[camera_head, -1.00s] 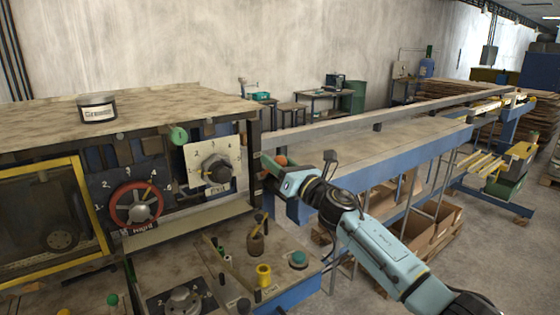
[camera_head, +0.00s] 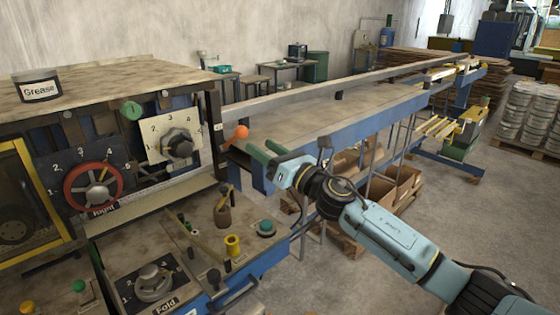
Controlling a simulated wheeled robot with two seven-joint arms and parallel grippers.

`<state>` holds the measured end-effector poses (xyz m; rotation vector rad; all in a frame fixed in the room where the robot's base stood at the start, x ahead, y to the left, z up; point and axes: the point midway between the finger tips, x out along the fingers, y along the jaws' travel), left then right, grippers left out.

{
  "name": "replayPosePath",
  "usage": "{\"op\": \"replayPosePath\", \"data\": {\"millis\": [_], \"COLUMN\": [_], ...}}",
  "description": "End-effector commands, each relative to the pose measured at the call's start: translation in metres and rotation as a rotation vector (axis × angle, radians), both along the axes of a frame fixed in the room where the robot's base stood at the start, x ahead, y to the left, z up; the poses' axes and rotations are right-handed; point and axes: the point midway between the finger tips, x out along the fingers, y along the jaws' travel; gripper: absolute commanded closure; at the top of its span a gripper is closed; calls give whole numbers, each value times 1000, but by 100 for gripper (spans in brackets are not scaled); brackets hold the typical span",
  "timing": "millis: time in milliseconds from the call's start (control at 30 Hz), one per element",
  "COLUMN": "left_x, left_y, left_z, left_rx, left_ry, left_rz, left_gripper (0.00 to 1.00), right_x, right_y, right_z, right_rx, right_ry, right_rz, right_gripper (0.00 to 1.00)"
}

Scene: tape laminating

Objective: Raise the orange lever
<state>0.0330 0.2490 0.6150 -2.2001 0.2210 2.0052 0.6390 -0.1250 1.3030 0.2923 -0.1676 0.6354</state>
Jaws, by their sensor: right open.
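The orange lever shows as an orange ball knob (camera_head: 240,132) on a short dark arm beside the right end of the machine housing, just past the exit dial. My right gripper (camera_head: 262,150) is open, to the right of and slightly below the knob. A small gap shows between the knob and the fingertips, and nothing is between the fingers. My left gripper is not in view.
The machine panel holds an exit dial (camera_head: 177,144), a red handwheel (camera_head: 93,187), a fold dial (camera_head: 153,282), a yellow knob (camera_head: 232,245) and a green button (camera_head: 266,227). A grease tin (camera_head: 37,86) stands on top. A long conveyor table (camera_head: 370,105) runs behind my right arm.

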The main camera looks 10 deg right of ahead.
Motion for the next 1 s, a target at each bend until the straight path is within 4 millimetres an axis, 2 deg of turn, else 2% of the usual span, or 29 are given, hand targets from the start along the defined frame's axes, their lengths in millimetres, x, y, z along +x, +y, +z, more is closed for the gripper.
{"op": "replayPosePath", "data": {"millis": [100, 300, 667, 767, 867, 967, 1000], "left_x": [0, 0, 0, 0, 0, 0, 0], "left_y": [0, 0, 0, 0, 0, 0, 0], "left_z": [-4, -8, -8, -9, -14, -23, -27], "left_rx": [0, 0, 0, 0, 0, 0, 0], "left_ry": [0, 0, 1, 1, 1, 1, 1], "left_rz": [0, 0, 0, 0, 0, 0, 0], "left_gripper": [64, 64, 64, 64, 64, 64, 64], "right_x": [-17, -33, -36, -34, -28, -21, -19], "right_y": [-12, -23, -25, -27, -35, -50, -58], "right_z": [-7, -11, -11, -18, -49, -106, -134], "right_rx": [-2, 1, 1, 14, 85, 221, 290], "right_ry": [1, 1, 1, 19, 106, 265, 340], "right_rz": [-1, -1, -1, -4, -24, -63, -86], "right_gripper": [49, 49, 49, 49, 49, 49, 49]}}
